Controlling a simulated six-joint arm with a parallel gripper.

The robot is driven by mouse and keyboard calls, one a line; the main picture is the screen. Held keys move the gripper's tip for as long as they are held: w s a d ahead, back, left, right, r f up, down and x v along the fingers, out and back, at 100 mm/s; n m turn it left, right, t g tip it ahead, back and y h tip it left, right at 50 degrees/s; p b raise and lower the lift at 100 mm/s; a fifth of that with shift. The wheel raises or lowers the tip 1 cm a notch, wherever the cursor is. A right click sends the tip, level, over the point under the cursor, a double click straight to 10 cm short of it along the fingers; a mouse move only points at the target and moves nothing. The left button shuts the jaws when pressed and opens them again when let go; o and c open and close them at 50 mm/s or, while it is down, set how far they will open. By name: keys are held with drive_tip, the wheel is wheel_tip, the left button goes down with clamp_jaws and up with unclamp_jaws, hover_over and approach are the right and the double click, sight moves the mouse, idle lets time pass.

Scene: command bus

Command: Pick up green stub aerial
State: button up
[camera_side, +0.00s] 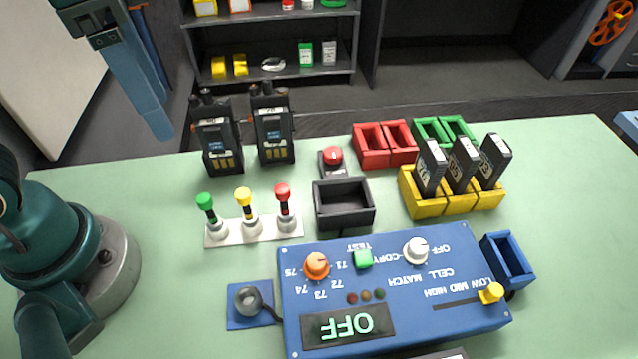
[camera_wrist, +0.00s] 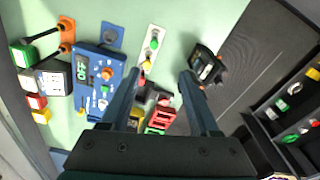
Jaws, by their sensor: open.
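The green stub aerial (camera_side: 205,203) stands upright at the left end of a white strip rack (camera_side: 263,232). A yellow stub aerial (camera_side: 244,198) and a red stub aerial (camera_side: 283,193) stand beside it, to the right. In the wrist view the green aerial (camera_wrist: 154,44) shows just beyond the gap between the fingers, at the top of the row. My gripper (camera_wrist: 161,74) is open and empty, with its two fingers wide apart. In the side view it hangs high at the upper left, above and apart from the rack.
Two black radios (camera_side: 221,145) stand behind the rack. A black tray (camera_side: 344,206) and a red button (camera_side: 332,158) are to its right. A blue control panel (camera_side: 390,290) reading OFF lies in front. Yellow bins (camera_side: 426,203) hold black packs. The mat left of the rack is clear.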

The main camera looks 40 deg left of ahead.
drive_tip(key=d+m+g, duration=0.1)
approach(214, 220)
wheel_tip(214, 220, down, 9)
drive_tip(key=shift+a+r, duration=0.1)
drive_tip(key=shift+a, duration=0.1)
idle(0.7)
drive_tip(key=shift+w, duration=0.1)
clamp_jaws()
